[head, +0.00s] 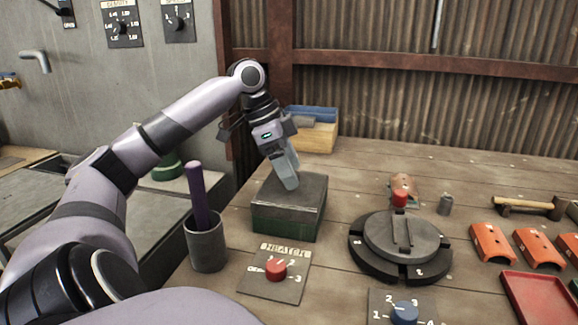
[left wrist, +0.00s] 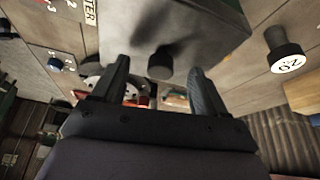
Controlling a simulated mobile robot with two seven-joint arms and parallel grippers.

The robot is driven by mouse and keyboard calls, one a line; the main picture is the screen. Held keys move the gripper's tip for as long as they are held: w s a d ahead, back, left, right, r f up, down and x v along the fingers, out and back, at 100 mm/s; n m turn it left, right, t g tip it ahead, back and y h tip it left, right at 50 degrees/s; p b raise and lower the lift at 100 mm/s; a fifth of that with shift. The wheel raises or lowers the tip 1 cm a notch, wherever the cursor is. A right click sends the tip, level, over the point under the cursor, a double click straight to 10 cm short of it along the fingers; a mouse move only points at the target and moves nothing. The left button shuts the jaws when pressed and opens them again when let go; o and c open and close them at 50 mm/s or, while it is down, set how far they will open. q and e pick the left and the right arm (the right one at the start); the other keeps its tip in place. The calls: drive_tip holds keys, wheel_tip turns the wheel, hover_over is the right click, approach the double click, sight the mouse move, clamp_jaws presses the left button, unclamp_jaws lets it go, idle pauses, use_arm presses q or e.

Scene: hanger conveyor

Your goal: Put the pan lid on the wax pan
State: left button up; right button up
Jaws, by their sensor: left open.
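The wax pan (head: 283,223) is a green rectangular box on the bench, left of middle in the head view. The grey pan lid (head: 313,192) lies on top of it and looks flat, edges roughly in line with the pan. In the left wrist view, the lid (left wrist: 190,22) shows with a dark knob (left wrist: 160,63) between the finger tips. My left gripper (head: 289,184) points down over the lid, open, its fingers on either side of the knob (left wrist: 158,70). Finger contact with the knob cannot be told. The knob is hidden in the head view. My right gripper is not seen.
A grey cup (head: 207,245) with a purple rod stands left of the pan. A heater dial panel (head: 275,272) lies in front. A round dark turntable (head: 401,245) sits to the right, then orange curved pieces (head: 490,243) and a red tray (head: 540,300). A blue-topped wooden box (head: 318,135) stands behind.

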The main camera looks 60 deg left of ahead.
sight(276, 185)
use_arm(q)
drive_tip(key=p+v, duration=0.1)
drive_tip(key=v, duration=0.6)
drive_tip(key=shift+p, duration=0.4)
